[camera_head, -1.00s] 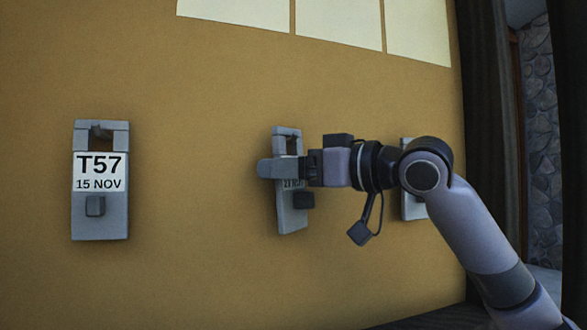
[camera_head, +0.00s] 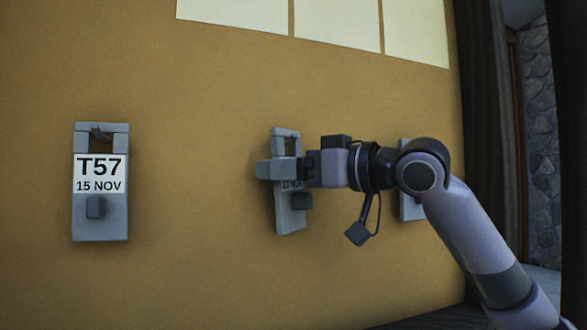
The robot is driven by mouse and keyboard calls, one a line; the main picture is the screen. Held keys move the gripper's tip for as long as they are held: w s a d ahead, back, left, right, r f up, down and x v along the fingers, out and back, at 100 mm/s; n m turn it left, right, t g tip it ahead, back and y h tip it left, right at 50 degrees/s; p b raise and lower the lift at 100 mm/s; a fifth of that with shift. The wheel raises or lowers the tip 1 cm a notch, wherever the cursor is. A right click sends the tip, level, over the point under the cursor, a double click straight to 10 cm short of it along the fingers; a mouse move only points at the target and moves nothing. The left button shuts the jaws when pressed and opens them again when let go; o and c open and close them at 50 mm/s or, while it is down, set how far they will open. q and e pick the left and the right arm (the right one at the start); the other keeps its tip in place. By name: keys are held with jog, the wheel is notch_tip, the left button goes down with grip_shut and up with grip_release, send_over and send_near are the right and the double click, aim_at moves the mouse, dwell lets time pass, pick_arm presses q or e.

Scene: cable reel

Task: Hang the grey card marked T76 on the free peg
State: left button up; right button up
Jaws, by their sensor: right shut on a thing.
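A grey card (camera_head: 289,219) is in the middle of the ochre board, tilted a little. My right gripper (camera_head: 284,170) is shut on it across its label. The label is mostly hidden by the gripper; only part of its lower date line shows, so I cannot read a T76 mark. The card's top has a square opening, and I cannot tell whether a peg is through it. A free peg cannot be made out. My left gripper is not in view.
A grey card marked T57, 15 NOV (camera_head: 101,220) hangs on the board at the left. Another grey card (camera_head: 411,209) is mostly hidden behind my right arm. Pale sheets (camera_head: 337,22) are along the board's top. A dark post (camera_head: 483,120) stands at the right.

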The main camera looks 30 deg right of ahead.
jog(key=shift+w+r, duration=0.2)
jog(key=shift+r, duration=0.05)
dwell(1.4)
jog(key=o, duration=1.1)
jog(key=shift+c, duration=0.2)
